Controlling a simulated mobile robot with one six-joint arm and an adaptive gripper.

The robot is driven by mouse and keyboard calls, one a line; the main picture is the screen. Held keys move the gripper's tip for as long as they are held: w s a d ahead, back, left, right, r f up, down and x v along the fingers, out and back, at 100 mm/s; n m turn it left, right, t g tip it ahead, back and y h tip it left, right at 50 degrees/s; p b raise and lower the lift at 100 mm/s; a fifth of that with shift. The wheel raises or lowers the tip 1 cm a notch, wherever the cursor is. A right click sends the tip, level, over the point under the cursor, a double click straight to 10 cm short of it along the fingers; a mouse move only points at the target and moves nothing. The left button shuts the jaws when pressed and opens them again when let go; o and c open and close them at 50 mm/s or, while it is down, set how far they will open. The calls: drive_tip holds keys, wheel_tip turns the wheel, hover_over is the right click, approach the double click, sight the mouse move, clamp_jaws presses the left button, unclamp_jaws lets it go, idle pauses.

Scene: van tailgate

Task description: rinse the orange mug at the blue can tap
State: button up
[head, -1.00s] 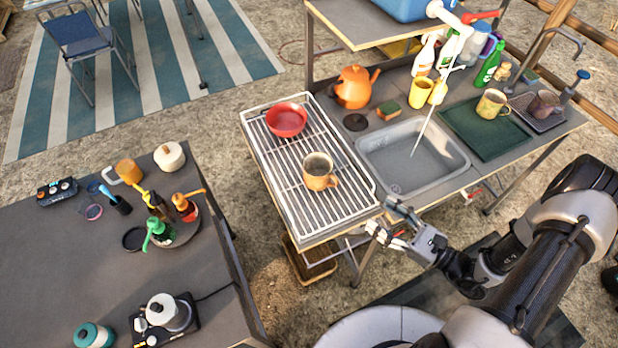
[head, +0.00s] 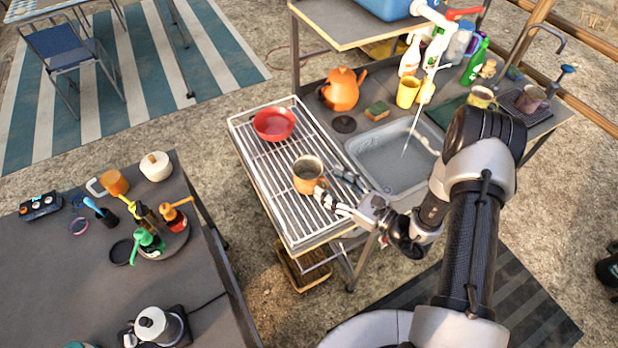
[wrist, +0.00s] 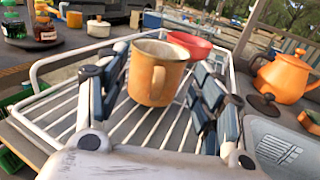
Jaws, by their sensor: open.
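The orange mug (head: 307,176) stands upright on the white wire drying rack (head: 262,172). In the wrist view the mug (wrist: 157,73) sits between my spread fingers with its handle facing me. My gripper (head: 338,188) is open beside the mug, its fingers on either side; I cannot tell whether they touch it. The blue can (head: 402,9) is on the raised shelf, with a white tap with a red lever (head: 462,13). A thin stream or spout line runs down from the tap to the grey sink basin (head: 395,160).
A red bowl (head: 274,124) sits behind the mug on the rack. An orange kettle (head: 342,89), a sponge (head: 376,111) and yellow cups (head: 408,92) stand behind the basin. A dark side table (head: 90,265) holds bottles and a pot.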

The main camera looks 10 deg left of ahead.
drive_tip(key=shift+x, duration=1.45)
drive_tip(key=shift+c, duration=0.3)
clamp_jaws()
